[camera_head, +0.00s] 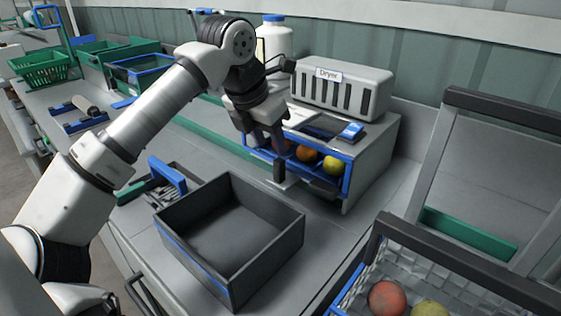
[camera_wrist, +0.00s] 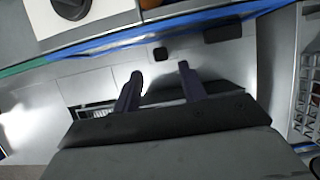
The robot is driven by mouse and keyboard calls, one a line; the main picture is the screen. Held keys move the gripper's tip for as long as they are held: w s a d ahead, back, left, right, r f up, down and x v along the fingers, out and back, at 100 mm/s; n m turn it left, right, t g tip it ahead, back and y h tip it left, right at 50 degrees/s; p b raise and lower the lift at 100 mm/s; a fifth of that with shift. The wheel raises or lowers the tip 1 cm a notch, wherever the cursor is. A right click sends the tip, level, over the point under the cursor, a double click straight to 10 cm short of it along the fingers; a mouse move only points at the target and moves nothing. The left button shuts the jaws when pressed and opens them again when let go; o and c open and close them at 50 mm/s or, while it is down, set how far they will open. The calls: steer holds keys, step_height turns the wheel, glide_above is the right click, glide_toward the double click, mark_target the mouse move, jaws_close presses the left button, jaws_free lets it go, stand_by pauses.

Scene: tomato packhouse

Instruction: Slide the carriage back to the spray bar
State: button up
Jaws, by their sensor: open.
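I cannot single out the carriage or the spray bar for certain. A blue-framed bay (camera_head: 345,190) under the dryer holds orange fruit (camera_head: 306,153) and a yellow fruit (camera_head: 334,165). My gripper (camera_head: 276,170) is in front of the bay's left part, pointing down and hiding some of it. In the wrist view my gripper (camera_wrist: 160,72) has two dark fingers apart, with nothing visible between them. Beyond the fingertips are a pale metal surface, a small black block (camera_wrist: 160,53) and a blue edge (camera_wrist: 130,38). I cannot tell whether the fingers touch anything.
The grey dryer (camera_head: 342,87) stands on the unit, beside a white bottle (camera_head: 275,42). An empty dark crate (camera_head: 228,268) is in front of my gripper. A wire basket with fruit (camera_head: 470,268) is at lower right. Green crates (camera_head: 40,68) stand at far left.

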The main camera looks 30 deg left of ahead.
mark_target(278, 160)
steer(key=x, duration=0.8)
steer(key=shift+r, duration=0.1)
steer(key=shift+c, duration=0.3)
jaws_close()
